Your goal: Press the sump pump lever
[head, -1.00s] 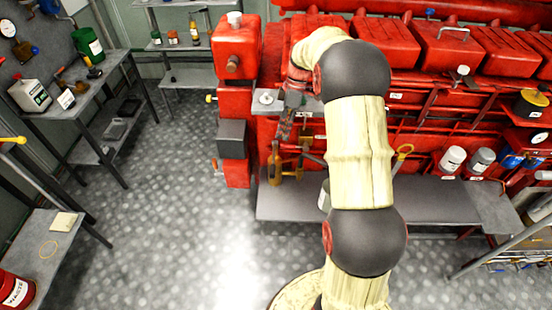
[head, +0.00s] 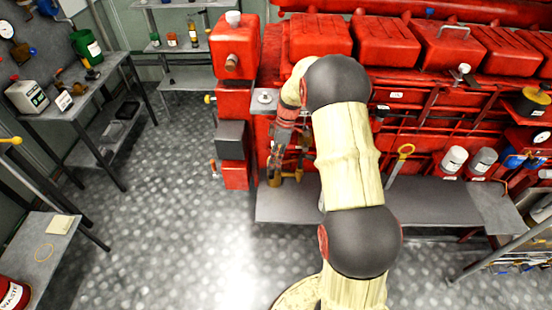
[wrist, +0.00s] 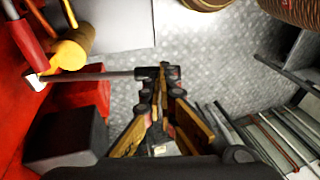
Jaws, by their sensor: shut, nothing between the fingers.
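My gripper (head: 275,167) is shut and points down in front of the red engine, beside a small brass fitting (head: 273,181) that it partly covers in the head view.
A grey bench or step (head: 290,208) runs along the engine's foot. A yellow-ringed rod (head: 400,163) stands to the right of my arm. A small orange-handled lever (head: 213,168) is at the engine's left edge. The floor (head: 180,200) to the left is clear.

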